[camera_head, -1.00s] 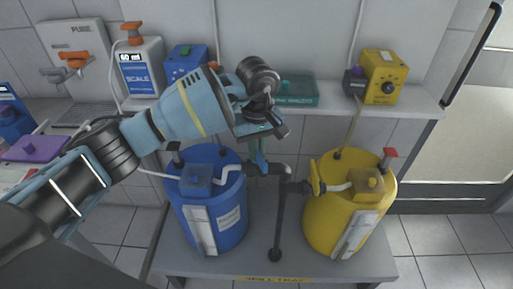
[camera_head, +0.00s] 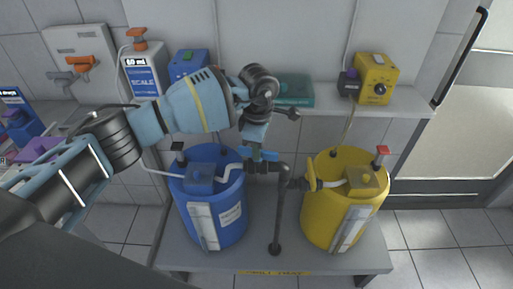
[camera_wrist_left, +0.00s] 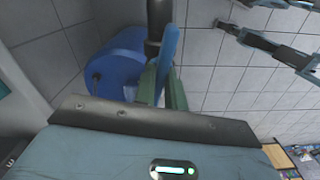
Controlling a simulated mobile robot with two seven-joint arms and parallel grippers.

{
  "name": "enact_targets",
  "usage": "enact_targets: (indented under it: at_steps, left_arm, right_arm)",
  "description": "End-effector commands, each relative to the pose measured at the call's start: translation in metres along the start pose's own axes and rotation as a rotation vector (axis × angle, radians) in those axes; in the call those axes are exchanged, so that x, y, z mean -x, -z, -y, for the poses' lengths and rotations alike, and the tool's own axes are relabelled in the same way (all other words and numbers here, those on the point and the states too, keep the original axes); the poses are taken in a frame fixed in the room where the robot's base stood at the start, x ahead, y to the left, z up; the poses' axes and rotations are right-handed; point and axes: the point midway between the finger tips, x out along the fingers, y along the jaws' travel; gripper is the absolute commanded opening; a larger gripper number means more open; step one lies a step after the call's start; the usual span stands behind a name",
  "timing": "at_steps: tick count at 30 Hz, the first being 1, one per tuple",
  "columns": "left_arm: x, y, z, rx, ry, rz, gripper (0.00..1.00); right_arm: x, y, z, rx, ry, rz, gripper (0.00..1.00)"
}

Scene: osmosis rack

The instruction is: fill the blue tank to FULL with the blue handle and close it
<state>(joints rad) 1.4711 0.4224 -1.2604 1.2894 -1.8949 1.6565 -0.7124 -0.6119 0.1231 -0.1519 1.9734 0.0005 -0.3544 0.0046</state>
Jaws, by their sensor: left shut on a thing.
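The blue tank (camera_head: 232,216) stands on the low rack at left of centre, with a pale level strip on its front. The strip's markings are too small to read. The blue handle (camera_head: 270,155) sits on the dark pipe just right of the tank's top; in the left wrist view it is a blue bar (camera_wrist_left: 168,55) beside the dark pipe. My left gripper (camera_head: 257,150) reaches down from above and is shut on this handle. Its fingers partly hide the handle and valve. The blue tank also shows in the left wrist view (camera_wrist_left: 118,68). My right gripper is not seen.
A yellow tank (camera_head: 325,215) with its own yellow valve (camera_head: 311,178) stands close to the right. A dark vertical pipe (camera_head: 278,220) runs between the tanks. The shelf above holds a scale bottle (camera_head: 147,75), a teal box (camera_head: 294,90) and a yellow pump (camera_head: 376,78).

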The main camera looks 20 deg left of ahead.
Motion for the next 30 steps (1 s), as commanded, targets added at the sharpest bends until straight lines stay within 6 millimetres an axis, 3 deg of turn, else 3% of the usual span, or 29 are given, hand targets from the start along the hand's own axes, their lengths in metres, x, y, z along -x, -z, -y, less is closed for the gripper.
enact_targets:
  at_steps: [12,30]
  left_arm:
    - [0.0006,-0.0002,0.0002,0.215,-0.001,0.0,0.0]
    - [-0.0011,-0.0001,0.0003,0.255,0.002,0.0,0.0]
  right_arm:
    - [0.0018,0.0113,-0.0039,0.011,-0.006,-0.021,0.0]
    - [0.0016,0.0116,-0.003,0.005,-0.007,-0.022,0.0]
